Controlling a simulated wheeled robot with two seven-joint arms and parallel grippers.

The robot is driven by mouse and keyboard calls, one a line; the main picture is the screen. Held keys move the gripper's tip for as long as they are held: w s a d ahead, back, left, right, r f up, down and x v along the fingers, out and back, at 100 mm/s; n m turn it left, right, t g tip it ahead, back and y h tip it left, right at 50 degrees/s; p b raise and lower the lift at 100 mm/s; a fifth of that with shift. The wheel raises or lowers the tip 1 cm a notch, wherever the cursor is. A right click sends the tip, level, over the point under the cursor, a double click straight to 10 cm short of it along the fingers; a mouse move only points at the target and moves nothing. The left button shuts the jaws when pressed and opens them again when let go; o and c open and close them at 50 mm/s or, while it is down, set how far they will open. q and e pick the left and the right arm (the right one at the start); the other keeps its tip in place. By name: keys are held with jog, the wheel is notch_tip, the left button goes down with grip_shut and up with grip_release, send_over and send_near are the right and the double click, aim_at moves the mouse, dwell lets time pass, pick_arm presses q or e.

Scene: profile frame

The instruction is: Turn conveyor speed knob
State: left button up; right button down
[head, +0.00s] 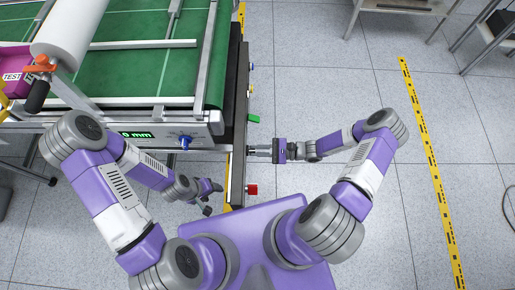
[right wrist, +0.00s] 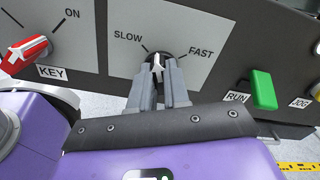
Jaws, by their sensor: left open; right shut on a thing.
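The conveyor speed knob (right wrist: 158,64) is on a grey plate between the SLOW and FAST labels in the right wrist view. Its white pointer aims up, between the two labels. My right gripper (right wrist: 158,82) is shut on the knob, one finger on each side, and hides its lower part. In the head view my right gripper (head: 256,150) reaches left to the dark panel (head: 238,120) on the conveyor's side. My left gripper (head: 213,196) is open and empty, low beside the conveyor's front corner.
A red key switch (right wrist: 26,52) is left of the knob, and a green RUN switch (right wrist: 263,90) is to its right. A blue knob (head: 185,141) sits on the conveyor's front by a green display. The green belt (head: 150,75) lies behind.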

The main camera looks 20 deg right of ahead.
jog(key=n+p, duration=0.1)
jog(key=n, duration=0.4)
jog(key=shift+s+f, duration=0.1)
jog(key=shift+n, duration=0.3)
dwell(0.4)
jog(key=c, duration=1.1)
grip_release()
jog(key=shift+d, duration=0.1)
jog(key=p+v, duration=0.1)
jog(key=v, duration=0.6)
jog(key=shift+d, duration=0.2)
jog(key=shift+s, duration=0.15)
